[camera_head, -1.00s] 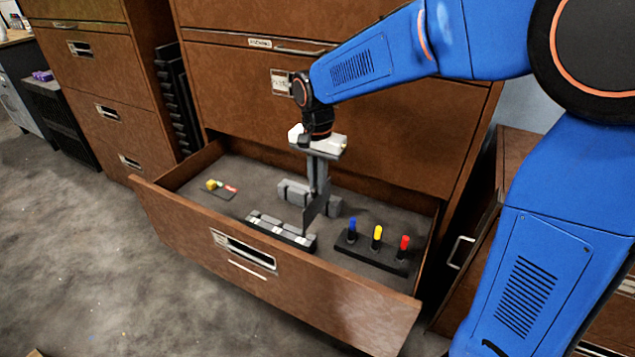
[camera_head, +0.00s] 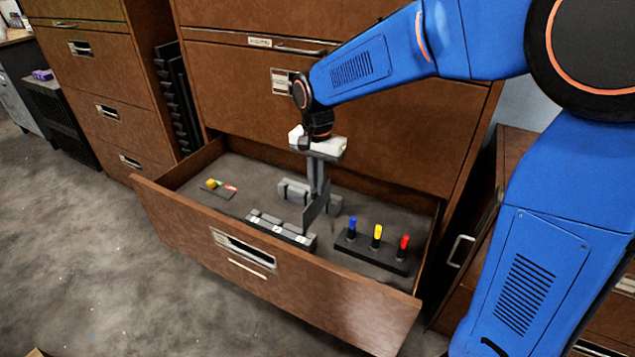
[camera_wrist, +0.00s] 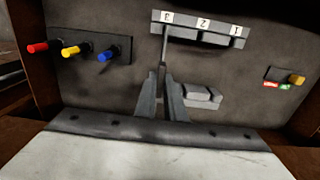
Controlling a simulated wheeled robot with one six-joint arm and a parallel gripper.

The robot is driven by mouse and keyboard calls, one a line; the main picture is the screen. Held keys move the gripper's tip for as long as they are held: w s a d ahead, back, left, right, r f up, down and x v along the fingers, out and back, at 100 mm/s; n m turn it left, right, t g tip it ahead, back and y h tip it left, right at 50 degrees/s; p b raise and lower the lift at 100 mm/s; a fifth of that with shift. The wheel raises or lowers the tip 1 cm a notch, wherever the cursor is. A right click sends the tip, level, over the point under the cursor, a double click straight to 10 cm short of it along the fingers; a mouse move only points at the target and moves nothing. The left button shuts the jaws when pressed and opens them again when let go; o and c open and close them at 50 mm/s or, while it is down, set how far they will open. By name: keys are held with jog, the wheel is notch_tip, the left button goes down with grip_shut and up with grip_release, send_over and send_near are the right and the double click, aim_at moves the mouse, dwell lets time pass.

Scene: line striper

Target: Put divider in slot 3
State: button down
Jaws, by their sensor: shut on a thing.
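My gripper (camera_head: 319,186) points down over the open drawer, shut on the divider (camera_head: 314,208), a thin grey upright plate. In the wrist view the divider (camera_wrist: 164,46) shows nearly edge-on, running from my fingertips (camera_wrist: 162,74) to the slotted rack (camera_wrist: 218,37). The rack (camera_head: 268,226) is a low grey block near the drawer front with three white number labels. In the wrist view the divider's far end lines up with the leftmost label (camera_wrist: 167,18), which looks like an upside-down 3. I cannot tell whether its lower edge is inside that slot or just above it.
Grey blocks (camera_head: 293,190) lie behind my gripper. A black holder (camera_head: 360,258) with blue, yellow and red pegs stands at the drawer's right. A small card with a yellow piece (camera_head: 212,185) lies at the left. The drawer front (camera_head: 330,300) stands near the rack.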

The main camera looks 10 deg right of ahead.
aim_at(318, 200)
jog(key=shift+f, duration=2.9)
dwell(1.5)
jog(key=c, duration=1.5)
grip_release()
jog(key=shift+o, duration=0.2)
jog(key=shift+r, duration=3.5)
jog(key=shift+d, duration=0.1)
